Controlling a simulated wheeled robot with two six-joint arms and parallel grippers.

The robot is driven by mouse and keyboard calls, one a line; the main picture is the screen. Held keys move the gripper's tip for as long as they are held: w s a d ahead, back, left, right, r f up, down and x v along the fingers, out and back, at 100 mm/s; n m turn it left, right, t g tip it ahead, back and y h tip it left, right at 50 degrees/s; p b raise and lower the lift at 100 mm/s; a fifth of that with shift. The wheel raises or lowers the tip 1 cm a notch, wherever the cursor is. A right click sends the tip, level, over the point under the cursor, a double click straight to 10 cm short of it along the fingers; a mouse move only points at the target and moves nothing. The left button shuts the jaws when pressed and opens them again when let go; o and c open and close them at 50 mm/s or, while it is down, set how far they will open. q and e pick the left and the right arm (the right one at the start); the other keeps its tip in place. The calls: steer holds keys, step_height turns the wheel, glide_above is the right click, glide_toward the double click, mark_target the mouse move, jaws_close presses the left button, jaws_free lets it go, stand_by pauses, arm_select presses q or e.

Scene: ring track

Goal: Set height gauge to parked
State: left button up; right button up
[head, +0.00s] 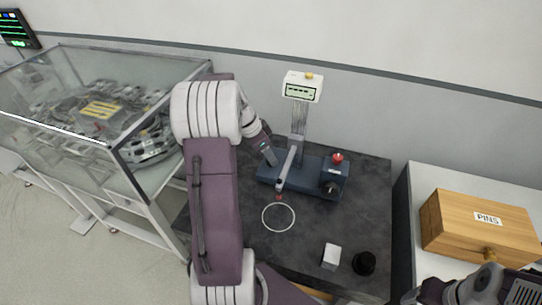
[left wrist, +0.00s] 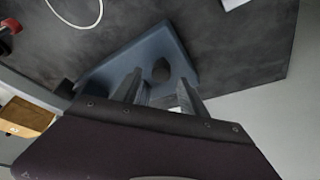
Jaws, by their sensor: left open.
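The height gauge stands on the dark table with a blue base (head: 270,176), an upright grey column (head: 298,123) and a display head (head: 303,88). A grey arm reaches from the column toward the front. A red knob (head: 338,158) and a black knob (head: 330,188) sit at the base's right end. My left gripper (head: 270,157) is open and points down beside the column, over the left part of the base. In the left wrist view its two fingers (left wrist: 158,92) are apart above the blue base (left wrist: 180,50), with a dark round spot between them. I see no contact.
A white ring mark (head: 278,231) is on the table (head: 365,210) in front of the gauge. A white block (head: 331,256) and a black cylinder (head: 364,263) stand near the front. A glass case (head: 60,150) is at left, a wooden PINS box (head: 470,240) at right.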

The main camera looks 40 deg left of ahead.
arm_select(q)
steer(key=shift+w+f, duration=0.2)
steer(key=shift+f, duration=0.4)
steer(key=shift+s+f, duration=0.15)
steer(key=shift+f, duration=0.1)
jaws_close()
stand_by(0.8)
